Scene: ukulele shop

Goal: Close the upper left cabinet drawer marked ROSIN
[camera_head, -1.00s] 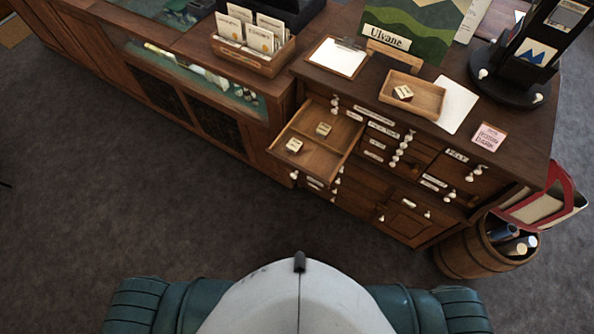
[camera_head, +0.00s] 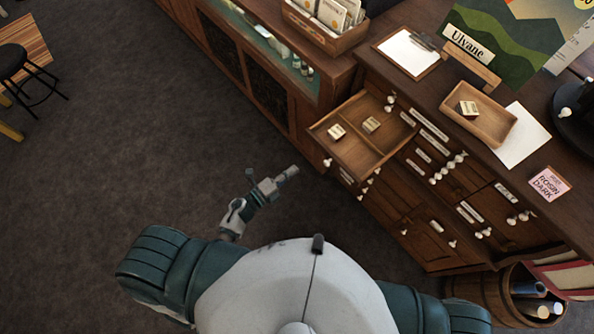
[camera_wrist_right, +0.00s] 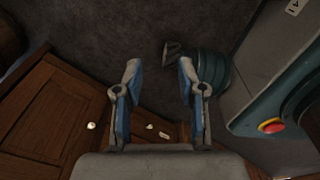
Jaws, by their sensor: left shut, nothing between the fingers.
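The upper left cabinet drawer (camera_head: 352,151) is pulled out from the wooden cabinet (camera_head: 395,212). The drawer's front label is not readable from here. My left gripper (camera_head: 291,172) is shut and empty, over the floor to the lower left of the drawer, apart from it. My right gripper (camera_wrist_right: 158,72) shows in the right wrist view, open and empty, with cabinet doors and floor beyond it. It is not visible in the head view.
The cabinet top holds a clipboard (camera_head: 408,53), a wooden tray (camera_head: 496,127) with a small box, and a pink ROSIN DARK card (camera_head: 548,184). A barrel (camera_head: 492,290) stands at the lower right. A stool (camera_head: 14,65) is far left. Floor left of the cabinet is clear.

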